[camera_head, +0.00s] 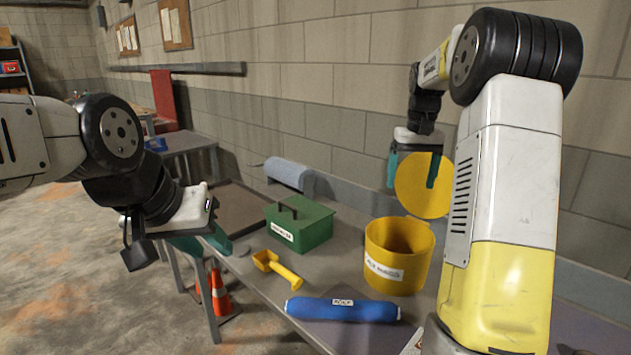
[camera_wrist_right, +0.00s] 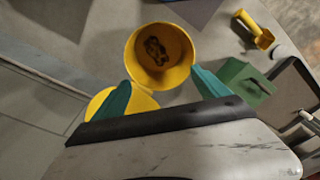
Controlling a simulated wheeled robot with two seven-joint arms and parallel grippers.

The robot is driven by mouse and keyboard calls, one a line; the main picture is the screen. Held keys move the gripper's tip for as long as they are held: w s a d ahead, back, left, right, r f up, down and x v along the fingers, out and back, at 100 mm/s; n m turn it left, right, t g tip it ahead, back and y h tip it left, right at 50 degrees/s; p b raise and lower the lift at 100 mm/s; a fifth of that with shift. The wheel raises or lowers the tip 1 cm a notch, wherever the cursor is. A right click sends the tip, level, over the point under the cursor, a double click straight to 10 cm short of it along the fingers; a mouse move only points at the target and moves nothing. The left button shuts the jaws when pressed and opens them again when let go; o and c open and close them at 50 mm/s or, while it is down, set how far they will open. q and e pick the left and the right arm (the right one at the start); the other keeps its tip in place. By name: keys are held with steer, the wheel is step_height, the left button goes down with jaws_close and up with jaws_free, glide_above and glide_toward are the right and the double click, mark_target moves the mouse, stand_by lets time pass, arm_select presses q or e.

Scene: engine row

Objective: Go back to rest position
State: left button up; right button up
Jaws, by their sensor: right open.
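My right gripper (camera_head: 412,178) is open and empty, raised above the back of the bench near the wall. Its two teal fingers stand apart in the right wrist view (camera_wrist_right: 162,92). A round yellow disc, like a lid (camera_head: 421,186), shows behind these fingers, upright near the wall; it also shows past the left finger in the wrist view (camera_wrist_right: 112,103). I cannot tell if they touch. My left gripper (camera_head: 212,243) hangs at the bench's left edge, teal fingers pointing right; its opening is unclear, and nothing shows in it.
A labelled yellow bucket (camera_head: 397,262) with something dark inside (camera_wrist_right: 157,50) stands below my right gripper.

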steer(key=s+a+r+t, duration=0.1)
steer(key=s+a+r, duration=0.15)
steer(key=s, duration=0.25)
steer(key=s+a+r+t+y, duration=0.1)
steer(key=s+a+r, duration=0.1)
steer(key=s+a, duration=0.25)
steer(key=s+a+r+t, duration=0.1)
steer(key=s+a+r, duration=0.1)
steer(key=s, duration=0.4)
steer(key=s+a+f+t, duration=0.1)
steer(key=s+a+f, duration=0.1)
steer(key=s, duration=0.4)
steer(key=s+a+f+n+t+y, duration=0.1)
steer(key=s+a+f, duration=0.2)
steer(key=s, duration=0.4)
steer(key=shift+a, duration=0.4)
steer(key=shift+c, duration=0.5)
